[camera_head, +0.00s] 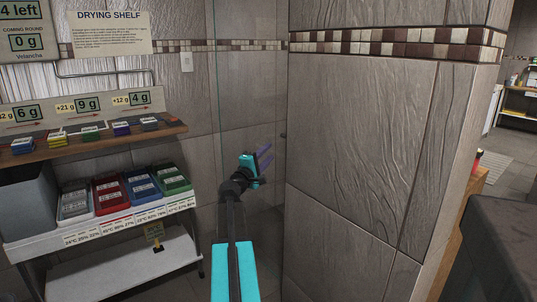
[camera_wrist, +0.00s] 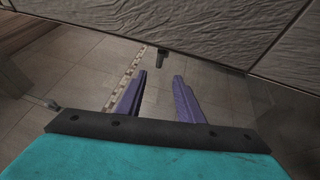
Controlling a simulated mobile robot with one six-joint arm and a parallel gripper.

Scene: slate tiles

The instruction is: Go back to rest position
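My gripper (camera_head: 265,158) is held out in front of the slate-tiled wall corner, at the middle of the head view. Its purple fingers stand apart in the wrist view (camera_wrist: 158,98), with nothing between them. The gripper touches nothing that I can see.
A drying shelf (camera_head: 120,140) with small coloured blocks stands at the left. Below it are coloured boxes (camera_head: 113,194) and a grey bin (camera_head: 28,202). A glass panel edge (camera_head: 216,100) is near my arm. The tiled wall (camera_head: 350,150) fills the right. A passage opens at far right.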

